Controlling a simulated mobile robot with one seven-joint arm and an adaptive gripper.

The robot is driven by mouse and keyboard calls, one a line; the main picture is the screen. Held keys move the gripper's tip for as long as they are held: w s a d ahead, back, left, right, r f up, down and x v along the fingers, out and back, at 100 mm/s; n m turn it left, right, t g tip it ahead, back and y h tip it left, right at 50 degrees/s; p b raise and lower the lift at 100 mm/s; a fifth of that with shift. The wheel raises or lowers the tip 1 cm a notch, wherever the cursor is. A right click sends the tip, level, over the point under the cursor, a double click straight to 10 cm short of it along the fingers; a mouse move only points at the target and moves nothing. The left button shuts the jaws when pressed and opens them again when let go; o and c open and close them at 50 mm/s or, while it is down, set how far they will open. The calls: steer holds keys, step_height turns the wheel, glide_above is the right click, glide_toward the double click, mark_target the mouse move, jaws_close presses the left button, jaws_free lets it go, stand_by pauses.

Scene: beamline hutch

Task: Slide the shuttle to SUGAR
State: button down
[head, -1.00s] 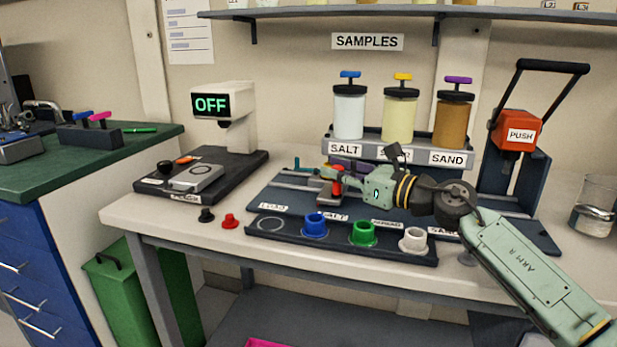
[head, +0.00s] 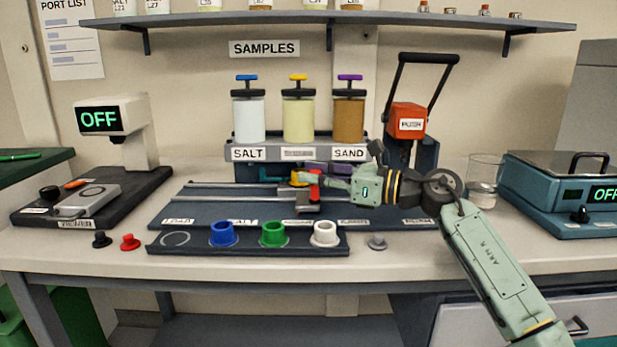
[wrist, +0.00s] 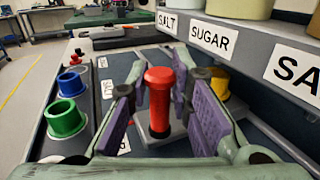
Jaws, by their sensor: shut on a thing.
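The shuttle (head: 307,208) is a grey block with an upright red knob (head: 314,188), on a rail track (head: 220,189) running left to right. My gripper (head: 318,182) reaches in from the right and is shut on the red knob. In the wrist view the knob (wrist: 159,90) stands between the purple finger pads. In the head view the shuttle stands by the third label from the left on the track base, too blurred to read; SALT is left of it. The SUGAR sign (wrist: 213,38) on the dispenser rack is readable in the wrist view.
Three dispensers stand behind the track; the pale yellow one (head: 298,118) is in the middle. A tray with blue (head: 223,235), green and white cups lies in front. A red-headed press (head: 408,120) stands right.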

steer(key=c, duration=1.6)
jaws_free()
steer(key=shift+o, duration=0.2)
steer(key=v, duration=1.2)
